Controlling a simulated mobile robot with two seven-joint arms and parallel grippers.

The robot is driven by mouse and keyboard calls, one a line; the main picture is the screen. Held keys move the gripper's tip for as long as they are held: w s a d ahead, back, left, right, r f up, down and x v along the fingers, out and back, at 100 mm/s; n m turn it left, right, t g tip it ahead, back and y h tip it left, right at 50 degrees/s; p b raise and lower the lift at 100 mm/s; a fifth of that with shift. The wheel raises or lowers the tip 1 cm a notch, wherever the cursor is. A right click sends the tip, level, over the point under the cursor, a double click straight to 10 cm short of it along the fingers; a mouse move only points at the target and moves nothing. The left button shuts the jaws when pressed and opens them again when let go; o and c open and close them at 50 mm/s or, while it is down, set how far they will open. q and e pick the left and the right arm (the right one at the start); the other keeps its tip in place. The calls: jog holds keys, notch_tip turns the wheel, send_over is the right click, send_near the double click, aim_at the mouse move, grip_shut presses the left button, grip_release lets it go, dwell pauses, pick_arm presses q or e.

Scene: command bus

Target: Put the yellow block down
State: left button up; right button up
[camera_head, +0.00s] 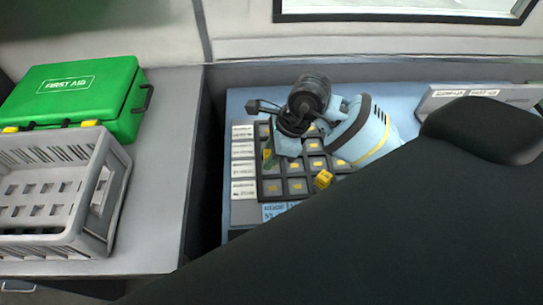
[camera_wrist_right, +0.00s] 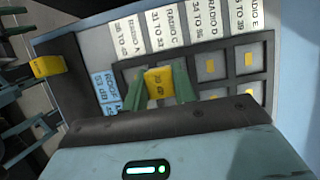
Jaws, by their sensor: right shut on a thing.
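My right gripper (camera_head: 268,158) reaches over the dark compartment tray (camera_head: 271,188). In the wrist view its two green fingers (camera_wrist_right: 160,88) are shut on a yellow block (camera_wrist_right: 158,82) with dark print on its face. The held block is over or at a cell near the tray's label side; I cannot tell whether it touches the tray. Another yellow block (camera_head: 323,180) sits at the tray's near row in the head view.
White labels (camera_head: 243,160) run along the tray's left side on the blue console. A grey crate (camera_head: 112,170) and a green first aid case (camera_head: 125,100) stand on the left counter. My black arm link covers the lower right.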

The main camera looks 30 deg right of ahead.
jog(key=shift+w+d, duration=0.45)
jog(key=shift+w, duration=0.15)
notch_tip(320, 180, down, 4)
jog(key=shift+r, duration=0.2)
